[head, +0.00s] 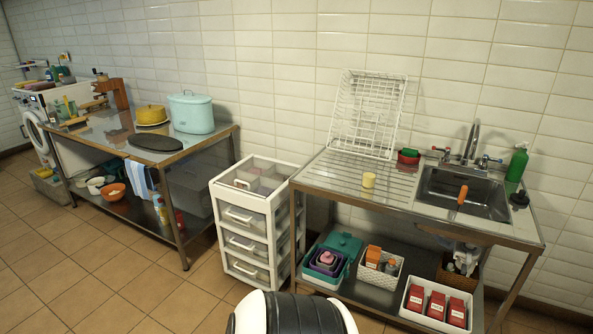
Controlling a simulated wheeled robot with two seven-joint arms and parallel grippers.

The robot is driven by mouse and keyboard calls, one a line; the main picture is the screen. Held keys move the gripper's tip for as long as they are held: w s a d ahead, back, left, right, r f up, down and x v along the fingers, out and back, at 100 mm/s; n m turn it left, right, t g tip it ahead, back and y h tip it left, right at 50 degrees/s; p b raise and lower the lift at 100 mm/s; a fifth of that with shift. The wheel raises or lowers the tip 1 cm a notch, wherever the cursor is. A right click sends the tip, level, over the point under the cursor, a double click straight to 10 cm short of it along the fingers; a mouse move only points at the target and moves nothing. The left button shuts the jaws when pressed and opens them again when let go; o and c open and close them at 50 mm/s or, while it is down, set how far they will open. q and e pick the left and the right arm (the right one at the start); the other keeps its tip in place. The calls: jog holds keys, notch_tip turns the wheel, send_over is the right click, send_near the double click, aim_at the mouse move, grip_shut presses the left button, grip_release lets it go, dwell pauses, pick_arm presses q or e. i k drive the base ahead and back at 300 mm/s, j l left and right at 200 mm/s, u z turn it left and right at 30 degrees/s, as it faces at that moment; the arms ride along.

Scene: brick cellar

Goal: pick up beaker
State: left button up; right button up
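A small pale yellow beaker (368,180) stands upright on the ribbed draining board (335,172) of the steel sink unit at the right. It is left of the sink basin and in front of the white wire rack. Nothing touches or covers it. Neither of my grippers shows in the head view.
A white wire rack (367,112) leans on the wall behind the beaker. A red and green item (408,157), the tap (471,142) and a green bottle (517,163) stand further right. A white drawer unit (252,222) stands left of the sink unit. The tiled floor (130,270) at left is clear.

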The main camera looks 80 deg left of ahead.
aim_at(369, 168)
jog(key=u, duration=2.2)
